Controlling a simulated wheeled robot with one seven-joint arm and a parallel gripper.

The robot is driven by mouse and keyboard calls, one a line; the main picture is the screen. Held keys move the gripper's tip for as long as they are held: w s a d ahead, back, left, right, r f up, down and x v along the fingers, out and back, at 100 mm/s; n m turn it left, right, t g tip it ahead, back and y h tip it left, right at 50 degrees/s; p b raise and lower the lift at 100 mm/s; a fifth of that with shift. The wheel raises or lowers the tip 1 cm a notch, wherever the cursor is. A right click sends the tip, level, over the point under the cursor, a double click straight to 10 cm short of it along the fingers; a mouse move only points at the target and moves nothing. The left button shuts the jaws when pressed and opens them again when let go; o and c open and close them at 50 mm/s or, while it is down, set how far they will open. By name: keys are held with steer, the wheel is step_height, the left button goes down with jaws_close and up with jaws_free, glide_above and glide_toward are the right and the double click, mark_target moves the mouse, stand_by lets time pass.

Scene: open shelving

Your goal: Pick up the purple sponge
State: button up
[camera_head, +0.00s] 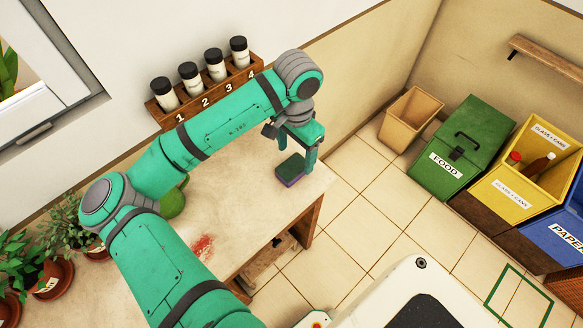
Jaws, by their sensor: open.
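The purple sponge (291,180) lies near the right end of the light countertop (245,204). Its top layer is dark green and a purple layer shows along its lower edge. My gripper (297,160) is above and around the sponge, pointing down, with its fingers apart. One finger reaches down at the sponge's right side; the other shows at its upper left. I cannot tell whether the fingers touch the sponge.
A wooden rack with several numbered jars (215,66) stands against the wall behind my arm. A green rounded object (172,204) is partly hidden by my arm. Potted plants (30,265) stand at the left. Bins (462,150) stand on the floor at right.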

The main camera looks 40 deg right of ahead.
mark_target(292, 167)
steer(key=shift+w+f, duration=0.2)
steer(key=shift+f, duration=0.75)
steer(key=shift+w+a+f, duration=0.1)
steer(key=shift+f, duration=1)
steer(key=shift+w+a+f, duration=0.1)
steer(key=shift+f, duration=0.95)
steer(key=shift+s, duration=0.1)
steer(key=c, duration=1.1)
